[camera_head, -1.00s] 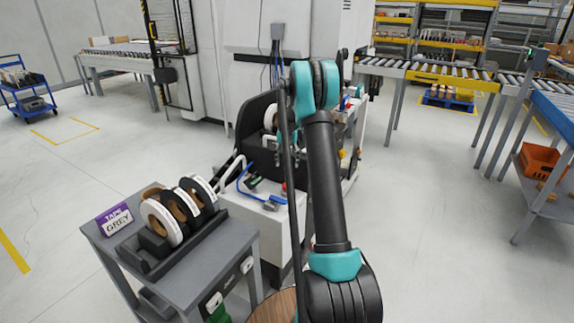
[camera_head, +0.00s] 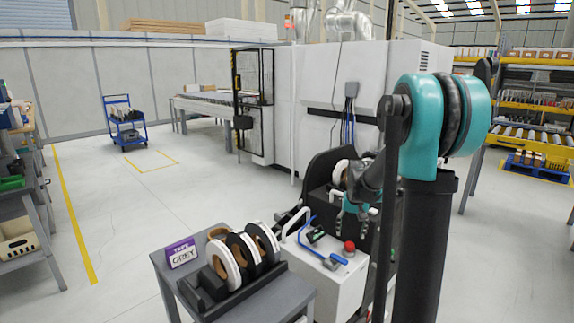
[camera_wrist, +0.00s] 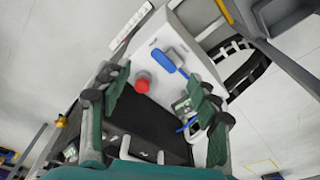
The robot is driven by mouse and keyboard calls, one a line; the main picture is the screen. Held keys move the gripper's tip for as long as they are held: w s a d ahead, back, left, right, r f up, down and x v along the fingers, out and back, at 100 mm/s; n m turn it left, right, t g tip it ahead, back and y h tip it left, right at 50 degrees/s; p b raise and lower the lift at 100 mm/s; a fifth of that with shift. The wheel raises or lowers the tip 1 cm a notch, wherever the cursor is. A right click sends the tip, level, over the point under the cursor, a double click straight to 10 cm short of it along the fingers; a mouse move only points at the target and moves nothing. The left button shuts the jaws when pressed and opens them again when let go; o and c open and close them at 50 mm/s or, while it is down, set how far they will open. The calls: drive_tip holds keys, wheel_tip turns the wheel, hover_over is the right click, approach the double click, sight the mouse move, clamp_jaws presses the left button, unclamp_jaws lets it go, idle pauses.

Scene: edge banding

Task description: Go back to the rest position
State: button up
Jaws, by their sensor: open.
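My arm rises at the right of the head view, with its teal elbow high and close to the camera. My gripper (camera_head: 352,212) shows beyond it, pointing down in front of the black part of the edge banding machine (camera_head: 345,295). In the wrist view my gripper (camera_wrist: 158,92) is open, with its dark green finger pads wide apart and nothing between them. Below the fingers are the machine's white top, a red button (camera_wrist: 142,82) and a blue handle (camera_wrist: 168,62). The red button also shows in the head view (camera_head: 349,246).
A grey cart (camera_head: 172,272) with several tape rolls (camera_head: 243,254) and a "TAPE GREY" sign (camera_head: 181,252) stands left of the machine. A blue trolley (camera_head: 124,121) is farther back. Shelves stand at the left edge. The floor at left centre is clear.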

drive_tip(key=s+a+f+n+t, duration=0.1)
drive_tip(key=s+a+f, duration=0.1)
drive_tip(key=s, duration=1.1)
drive_tip(key=s+a+f+n+t, duration=0.1)
drive_tip(key=s+a+f, duration=0.1)
drive_tip(key=s, duration=1.2)
drive_tip(key=shift+s+f, duration=0.15)
drive_tip(key=shift+f, duration=0.5)
drive_tip(key=shift+c, duration=0.3)
idle(0.5)
